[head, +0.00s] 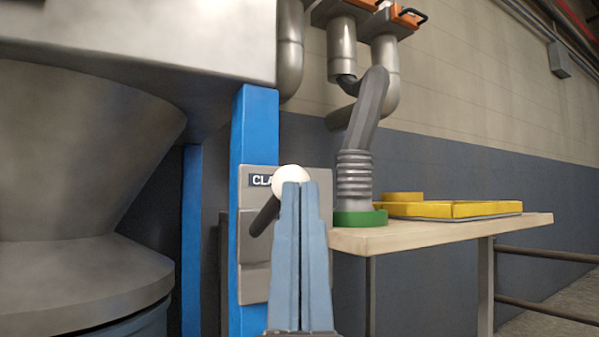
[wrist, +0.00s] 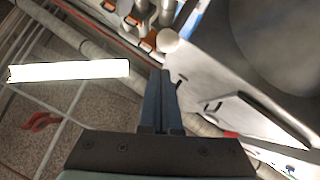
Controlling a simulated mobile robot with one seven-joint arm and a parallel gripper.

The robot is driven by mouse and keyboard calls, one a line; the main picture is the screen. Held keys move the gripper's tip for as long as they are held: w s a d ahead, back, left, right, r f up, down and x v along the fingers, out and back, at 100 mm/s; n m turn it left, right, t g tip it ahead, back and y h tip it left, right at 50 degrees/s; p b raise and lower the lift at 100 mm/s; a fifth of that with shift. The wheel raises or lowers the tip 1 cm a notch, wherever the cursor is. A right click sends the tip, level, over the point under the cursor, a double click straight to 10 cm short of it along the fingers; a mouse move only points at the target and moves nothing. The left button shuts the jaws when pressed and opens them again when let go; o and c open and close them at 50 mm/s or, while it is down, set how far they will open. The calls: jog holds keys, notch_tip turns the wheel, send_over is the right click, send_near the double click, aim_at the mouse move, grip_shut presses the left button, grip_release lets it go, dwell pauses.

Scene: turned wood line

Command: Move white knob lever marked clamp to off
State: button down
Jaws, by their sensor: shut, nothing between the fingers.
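The white round knob (head: 290,173) sits at the upper right end of a dark lever (head: 264,216) that slants down to the left. It is on a grey panel (head: 254,285) on a blue post. A label (head: 261,180) shows "CLA"; the rest is hidden behind the knob. My gripper (head: 300,185) is shut and empty, pointing up, with its fingertips overlapping the lower right of the knob. I cannot tell whether they touch. In the wrist view, a white ball (wrist: 168,41), seemingly the knob, appears just beyond the gripper's tips (wrist: 160,74). Any "off" mark is not visible.
A wooden table (head: 400,238) at the right holds a green-based grey hose (head: 360,217) and yellow pieces (head: 450,209). A large grey machine body (head: 80,160) fills the left. Metal pipes (head: 342,50) hang above.

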jog(key=w+r+g+p, duration=0.2)
jog(key=w+r+p, duration=0.1)
jog(key=r+p, duration=2.9)
jog(key=w+d+f+m+g+p, duration=0.35)
jog(key=w+f+g+p, duration=0.45)
jog(key=p, duration=1.2)
jog(key=s+d+f+m+g+y+p, duration=0.1)
jog(key=s+f+m+g+y+p, duration=0.1)
jog(key=s+f+g+p, duration=0.4)
notch_tip(320, 180, down, 6)
jog(key=s+m+p, duration=0.1)
jog(key=s+p, duration=0.1)
jog(key=p, duration=0.6)
jog(key=shift+s+d, duration=0.15)
jog(key=shift+s, duration=0.1)
jog(key=shift+r, duration=0.1)
